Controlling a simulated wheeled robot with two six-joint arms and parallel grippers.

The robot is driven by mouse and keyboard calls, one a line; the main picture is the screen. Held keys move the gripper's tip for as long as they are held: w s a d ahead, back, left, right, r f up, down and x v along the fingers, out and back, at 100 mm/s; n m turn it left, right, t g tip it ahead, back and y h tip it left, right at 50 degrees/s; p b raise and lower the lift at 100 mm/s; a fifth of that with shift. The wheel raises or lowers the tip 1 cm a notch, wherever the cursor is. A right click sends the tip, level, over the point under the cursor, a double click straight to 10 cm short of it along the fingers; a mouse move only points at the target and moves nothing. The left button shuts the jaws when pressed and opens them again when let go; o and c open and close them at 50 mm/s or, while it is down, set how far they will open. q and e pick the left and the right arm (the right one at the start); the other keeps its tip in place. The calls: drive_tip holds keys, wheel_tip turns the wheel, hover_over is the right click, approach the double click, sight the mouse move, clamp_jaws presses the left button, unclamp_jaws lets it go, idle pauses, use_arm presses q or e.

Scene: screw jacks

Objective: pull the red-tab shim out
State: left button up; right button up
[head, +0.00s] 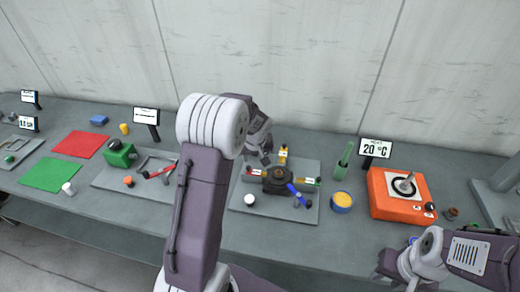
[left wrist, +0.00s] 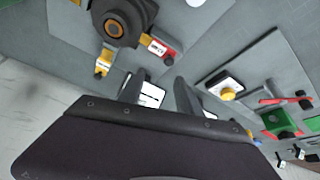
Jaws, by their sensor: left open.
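The red-tab shim (head: 252,172) sticks out from the left side of a dark round hub (head: 276,181) on a grey plate (head: 262,211). In the left wrist view the shim (left wrist: 160,48) shows a white label and a red end, beside the dark hub (left wrist: 114,28). My left gripper (head: 263,158) hangs just above and behind the red tab. In the left wrist view its two fingers (left wrist: 158,90) are apart, with nothing between them, close to the red end but seemingly not touching. My right gripper (head: 392,268) is low at the right; its fingers are unclear.
Yellow (head: 283,155), blue (head: 298,194) and green (head: 317,182) tabs stick out from the same hub. A white cylinder (head: 249,200) stands on the plate. An orange device (head: 400,207) is to the right; a plate with a green block (head: 121,154) is to the left.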

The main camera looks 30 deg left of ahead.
sight(249, 167)
use_arm(q)
drive_tip(key=x, duration=0.2)
drive_tip(key=s+p+x, duration=0.1)
drive_tip(key=x, duration=0.1)
drive_tip(key=a+p+x, duration=0.1)
drive_tip(key=x, duration=0.2)
drive_tip(key=shift+s+f, duration=0.15)
drive_tip(key=shift+a+f, duration=0.15)
drive_tip(key=shift+f, duration=0.35)
drive_tip(key=shift+c, duration=0.7)
clamp_jaws()
use_arm(e)
drive_tip(key=r, duration=0.1)
drive_tip(key=s+r, duration=0.1)
drive_tip(key=shift+r, duration=0.4)
